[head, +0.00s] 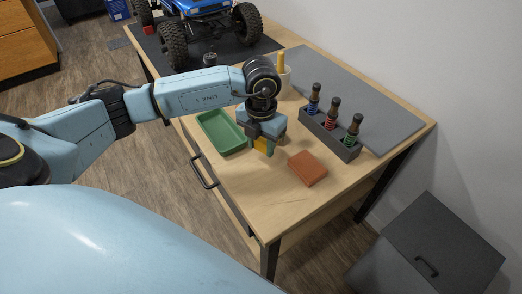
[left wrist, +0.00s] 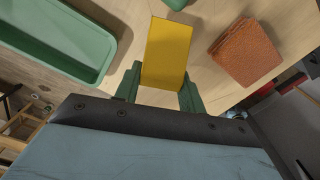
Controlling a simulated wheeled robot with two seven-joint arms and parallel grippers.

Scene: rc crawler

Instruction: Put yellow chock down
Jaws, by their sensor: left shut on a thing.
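The yellow chock (head: 261,146) is between the green fingers of my left gripper (head: 260,150), just right of the green tray. In the left wrist view the yellow chock (left wrist: 167,50) shows its flat face, with the left gripper's fingers (left wrist: 160,92) shut on its near end. The chock is low over the wooden tabletop; I cannot tell whether it touches the wood. The gripper hides most of it in the head view. My right gripper is in neither view.
The green tray (head: 219,134) is left of the gripper. A brown-orange block (head: 307,168) lies to the right. The crawler (head: 205,18) is at the back. The near tabletop is bare.

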